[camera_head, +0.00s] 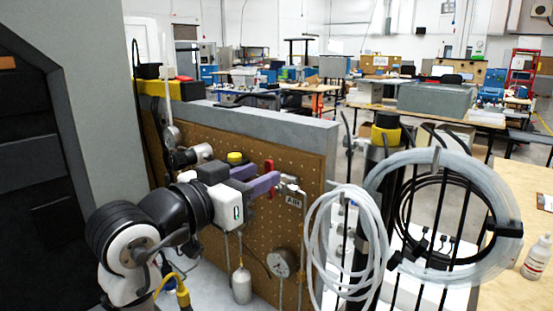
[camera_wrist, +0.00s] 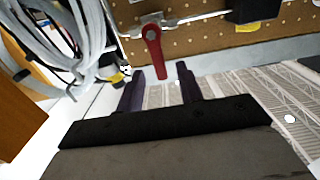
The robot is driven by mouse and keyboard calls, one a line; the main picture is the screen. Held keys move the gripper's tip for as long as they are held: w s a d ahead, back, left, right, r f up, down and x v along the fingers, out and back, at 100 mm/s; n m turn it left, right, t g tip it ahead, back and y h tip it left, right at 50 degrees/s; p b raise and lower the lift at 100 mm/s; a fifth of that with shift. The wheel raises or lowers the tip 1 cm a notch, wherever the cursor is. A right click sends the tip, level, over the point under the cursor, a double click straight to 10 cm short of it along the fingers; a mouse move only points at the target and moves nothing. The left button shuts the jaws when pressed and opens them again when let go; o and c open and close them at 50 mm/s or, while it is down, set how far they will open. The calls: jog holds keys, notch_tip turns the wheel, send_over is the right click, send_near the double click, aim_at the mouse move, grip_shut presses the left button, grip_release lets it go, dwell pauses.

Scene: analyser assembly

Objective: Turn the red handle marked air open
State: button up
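In the wrist view the red handle (camera_wrist: 152,48) extends from a metal fitting on the board toward my fingers. My gripper (camera_head: 268,173) is at the handle, with its two purple fingers spread. In the wrist view my gripper (camera_wrist: 160,69) is open, and the handle's free end appears between the fingertips, nearer the left finger. I see no clear contact, and cannot tell how deep the handle lies between the fingers.
The pegboard (camera_head: 185,138) stands close behind my gripper. A round gauge (camera_head: 281,263) and a metal cylinder (camera_head: 241,285) are below. Coiled white hoses (camera_head: 345,240) hang to the right; hoses (camera_wrist: 62,50) also show at left in the wrist view.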

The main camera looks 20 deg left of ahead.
aim_at(268, 171)
jog(key=shift+p+x, duration=0.55)
jog(key=shift+x, duration=2.2)
grip_shut()
